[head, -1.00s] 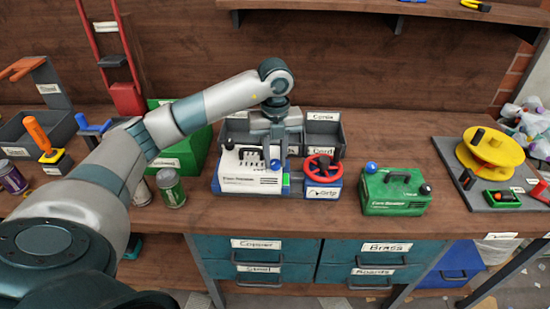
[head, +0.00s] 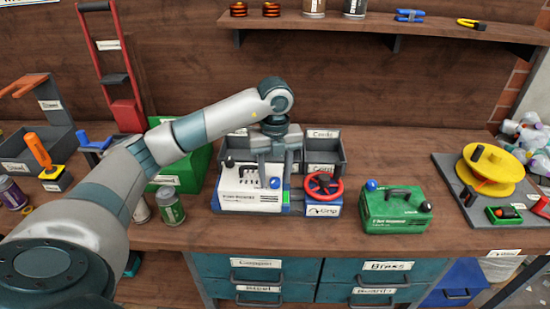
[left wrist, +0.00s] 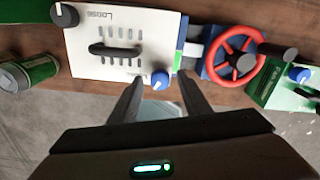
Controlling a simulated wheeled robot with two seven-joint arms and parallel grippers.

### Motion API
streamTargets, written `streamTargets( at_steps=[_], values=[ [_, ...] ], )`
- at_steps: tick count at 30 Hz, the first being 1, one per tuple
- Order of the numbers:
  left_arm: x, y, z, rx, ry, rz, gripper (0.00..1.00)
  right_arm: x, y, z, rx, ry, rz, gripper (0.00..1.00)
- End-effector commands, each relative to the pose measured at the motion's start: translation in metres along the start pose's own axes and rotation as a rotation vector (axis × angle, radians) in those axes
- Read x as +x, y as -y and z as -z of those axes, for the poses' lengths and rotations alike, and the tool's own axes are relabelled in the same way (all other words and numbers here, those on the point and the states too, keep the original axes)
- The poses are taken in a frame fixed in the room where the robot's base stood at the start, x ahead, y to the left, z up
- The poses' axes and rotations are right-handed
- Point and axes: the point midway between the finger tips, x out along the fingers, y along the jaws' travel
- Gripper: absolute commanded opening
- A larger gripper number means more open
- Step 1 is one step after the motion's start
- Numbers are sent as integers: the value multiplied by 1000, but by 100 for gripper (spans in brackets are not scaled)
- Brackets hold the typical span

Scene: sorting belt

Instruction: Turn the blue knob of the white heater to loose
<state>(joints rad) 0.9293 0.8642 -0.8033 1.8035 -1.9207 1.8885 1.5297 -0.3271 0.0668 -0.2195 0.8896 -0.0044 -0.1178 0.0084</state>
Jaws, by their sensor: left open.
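The white heater (head: 250,200) stands on the bench below my left gripper, its front face towards me. It also shows in the left wrist view (left wrist: 140,62), with a black handle, slots, a black knob (left wrist: 64,14) and the printed word LOOSE. The blue knob (left wrist: 160,80) sits near the heater's corner, beside a green and blue strip. My left gripper (head: 272,180) points down over the heater's right part. In the left wrist view it is open, with the blue knob showing between its two fingertips. I cannot tell whether they touch it. My right gripper is not in view.
A red handwheel (head: 323,186) on a blue and white box stands close right of the heater. A green heater-like box (head: 395,212) with a blue knob is further right. Dark bins (head: 325,150) stand behind. A green can (head: 170,207) stands at left.

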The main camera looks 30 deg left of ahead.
Motion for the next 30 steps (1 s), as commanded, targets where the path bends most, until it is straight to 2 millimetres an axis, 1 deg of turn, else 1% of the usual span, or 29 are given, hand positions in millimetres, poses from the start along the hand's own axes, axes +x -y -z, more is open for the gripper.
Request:
streamTargets(
  at_steps=[4,8,14,15,17,21,30],
  values=[
    [-8,1,0,0,2,2,43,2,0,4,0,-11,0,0],
    [-22,1,0,0,2,3,43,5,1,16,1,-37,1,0],
    [-57,1,-1,1,3,4,43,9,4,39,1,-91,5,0],
    [-65,1,-1,0,4,4,43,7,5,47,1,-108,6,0],
    [-74,1,-1,0,4,4,43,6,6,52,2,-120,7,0],
    [-94,0,-1,0,5,3,43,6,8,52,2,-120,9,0],
    [-135,0,-1,-1,4,3,43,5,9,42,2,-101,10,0]
  ],
)
